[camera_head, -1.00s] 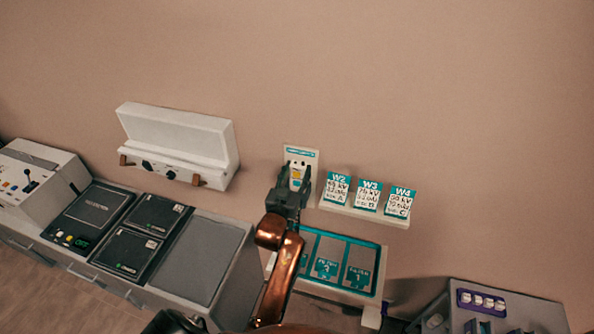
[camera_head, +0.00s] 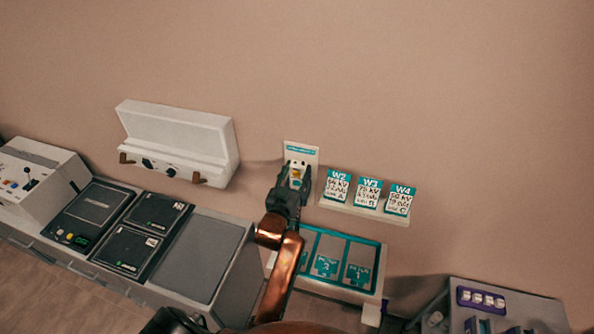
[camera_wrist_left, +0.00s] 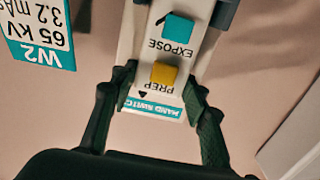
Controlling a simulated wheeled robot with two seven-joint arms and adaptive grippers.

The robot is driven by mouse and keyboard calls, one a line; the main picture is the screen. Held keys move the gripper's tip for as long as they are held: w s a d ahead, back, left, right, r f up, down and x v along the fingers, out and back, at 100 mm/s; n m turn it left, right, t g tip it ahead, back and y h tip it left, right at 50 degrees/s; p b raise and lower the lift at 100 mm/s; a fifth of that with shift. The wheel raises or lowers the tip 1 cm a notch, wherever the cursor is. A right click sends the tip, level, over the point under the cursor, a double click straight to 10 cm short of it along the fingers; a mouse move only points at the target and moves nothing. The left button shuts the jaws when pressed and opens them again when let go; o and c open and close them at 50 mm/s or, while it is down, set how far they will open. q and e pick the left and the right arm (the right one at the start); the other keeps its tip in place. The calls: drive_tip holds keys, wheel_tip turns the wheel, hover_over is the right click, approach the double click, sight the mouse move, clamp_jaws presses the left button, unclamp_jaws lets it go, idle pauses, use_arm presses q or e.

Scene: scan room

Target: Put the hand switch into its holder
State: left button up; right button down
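The hand switch (camera_wrist_left: 170,50) is a white body with a teal EXPOSE button and a yellow PREP button. It stands against the white wall plate of its holder (camera_head: 301,150), whose teal label also shows upside down in the left wrist view (camera_wrist_left: 153,107). Dark prongs flank the switch at the top of that view. My left gripper (camera_head: 295,172) is at the plate, with its fingers spread on either side of the switch's lower end. In the wrist view the fingers (camera_wrist_left: 163,82) look open. How deep the switch sits is hidden. My right gripper is out of view.
A shelf with cards W2, W3 and W4 (camera_head: 369,192) is close on the right. A tray of filter plates (camera_head: 340,262) lies below it. A white wall box (camera_head: 180,145) hangs left, above a console (camera_head: 205,258). The wall above is clear.

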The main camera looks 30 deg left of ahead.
use_arm(q)
drive_tip(key=o, duration=0.5)
drive_tip(key=shift+o, duration=0.2)
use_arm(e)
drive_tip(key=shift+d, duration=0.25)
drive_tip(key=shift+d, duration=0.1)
use_arm(q)
wheel_tip(320, 180, up, 10)
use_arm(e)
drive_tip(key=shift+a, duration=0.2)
